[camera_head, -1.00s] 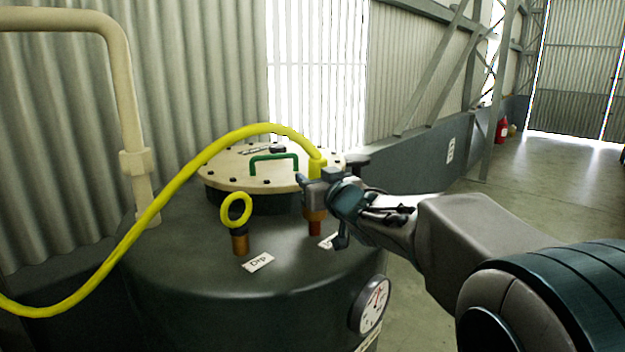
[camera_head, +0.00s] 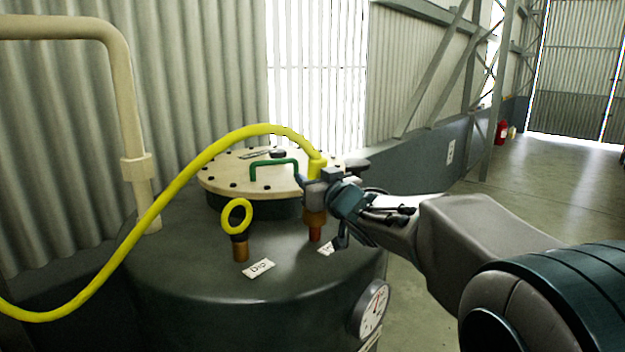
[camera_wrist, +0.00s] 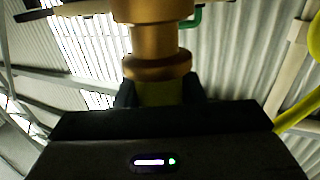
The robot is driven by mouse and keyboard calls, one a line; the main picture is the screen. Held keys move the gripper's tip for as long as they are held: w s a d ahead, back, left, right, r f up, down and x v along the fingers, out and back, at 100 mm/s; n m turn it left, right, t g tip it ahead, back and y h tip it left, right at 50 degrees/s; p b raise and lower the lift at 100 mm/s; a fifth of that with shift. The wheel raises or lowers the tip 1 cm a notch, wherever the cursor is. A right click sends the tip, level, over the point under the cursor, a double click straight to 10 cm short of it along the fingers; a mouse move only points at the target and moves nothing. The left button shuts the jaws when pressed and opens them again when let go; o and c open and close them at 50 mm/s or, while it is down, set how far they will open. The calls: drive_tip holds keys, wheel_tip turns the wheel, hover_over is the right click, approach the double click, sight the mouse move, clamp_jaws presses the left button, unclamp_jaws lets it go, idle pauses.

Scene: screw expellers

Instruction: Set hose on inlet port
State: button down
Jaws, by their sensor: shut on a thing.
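The yellow hose (camera_head: 178,186) arches from the lower left to my gripper (camera_head: 312,184). My gripper is shut on the hose's yellow end, which also shows between the fingers in the wrist view (camera_wrist: 158,92). A brass coupling (camera_wrist: 152,42) sits at that end, below the fingers in the head view. The inlet port (camera_head: 315,233), a short orange-brown stub, stands on the tank top right under the coupling. They line up closely, but I cannot tell whether they touch. Its label (camera_head: 326,248) is partly hidden by my gripper.
The dark tank (camera_head: 190,275) has a cream bolted lid (camera_head: 222,181) with a green handle (camera_head: 254,172). Left of the inlet stands a port labelled Dip, topped by a yellow ring (camera_head: 225,218). A gauge (camera_head: 374,308) is at the front right. A cream pipe (camera_head: 133,120) rises at left.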

drive_tip(key=shift+f+b, duration=1.05)
drive_tip(key=shift+f, duration=0.1)
idle(0.5)
drive_tip(key=c, duration=1.2)
unclamp_jaws()
drive_tip(key=shift+c, duration=0.2)
drive_tip(key=v, duration=1.1)
drive_tip(key=shift+b, duration=0.45)
